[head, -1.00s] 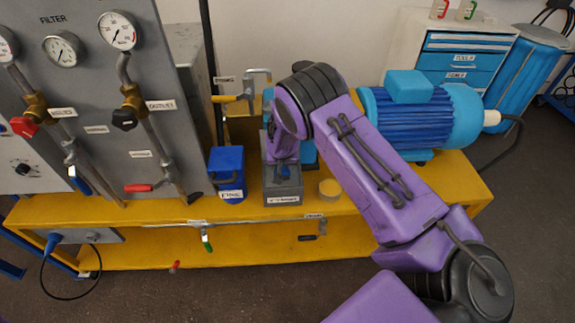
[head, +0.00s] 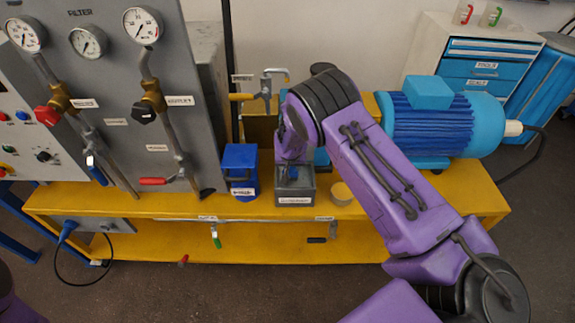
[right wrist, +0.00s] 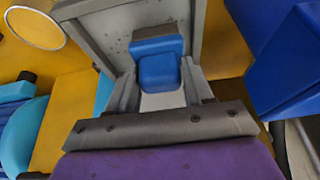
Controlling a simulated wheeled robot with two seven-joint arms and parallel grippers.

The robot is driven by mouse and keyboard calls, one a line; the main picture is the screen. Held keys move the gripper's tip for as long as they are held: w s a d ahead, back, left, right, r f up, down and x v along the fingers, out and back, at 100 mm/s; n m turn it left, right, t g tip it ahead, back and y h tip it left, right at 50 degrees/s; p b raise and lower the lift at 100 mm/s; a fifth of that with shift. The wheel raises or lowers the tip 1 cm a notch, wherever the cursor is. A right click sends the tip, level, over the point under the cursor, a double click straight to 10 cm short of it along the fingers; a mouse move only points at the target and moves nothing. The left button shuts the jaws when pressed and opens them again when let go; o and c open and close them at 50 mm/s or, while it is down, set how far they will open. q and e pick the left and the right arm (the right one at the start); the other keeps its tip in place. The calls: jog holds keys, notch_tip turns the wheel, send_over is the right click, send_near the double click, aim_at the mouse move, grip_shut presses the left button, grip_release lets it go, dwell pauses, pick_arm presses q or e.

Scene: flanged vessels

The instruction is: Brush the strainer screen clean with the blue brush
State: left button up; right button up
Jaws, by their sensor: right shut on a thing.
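My right gripper (head: 292,172) reaches down into a grey open box (head: 295,197) with a white label on the yellow bench. In the right wrist view, my right gripper (right wrist: 160,95) is shut on a blue block-shaped part, which I take to be the blue brush (right wrist: 158,68). It sits within the walls of the grey box (right wrist: 80,28), whose pale inside has dark specks. The brush's bristles are hidden. I cannot make out the strainer screen for certain. My left gripper is not in view.
A blue container (head: 240,172) stands close left of the grey box. A round yellowish disc (head: 341,193) lies to its right. A blue motor (head: 430,125) is further right. The grey gauge panel (head: 130,100) with valves stands at left.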

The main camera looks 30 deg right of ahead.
jog(key=shift+s+d, duration=0.6)
jog(key=shift+d, duration=0.2)
jog(key=shift+s+d+p, duration=0.25)
jog(key=shift+d+p, duration=0.1)
jog(key=shift+d, duration=0.05)
jog(key=shift+s+d, duration=0.5)
jog(key=shift+d, duration=0.4)
jog(key=shift+w+a+f, duration=0.1)
jog(key=shift+w+a, duration=0.3)
jog(key=shift+a, duration=0.25)
jog(key=shift+w+a+f, duration=0.1)
jog(key=shift+w+a, duration=0.25)
jog(key=shift+a, duration=0.25)
jog(key=shift+a+r, duration=0.1)
jog(key=shift+a, duration=0.15)
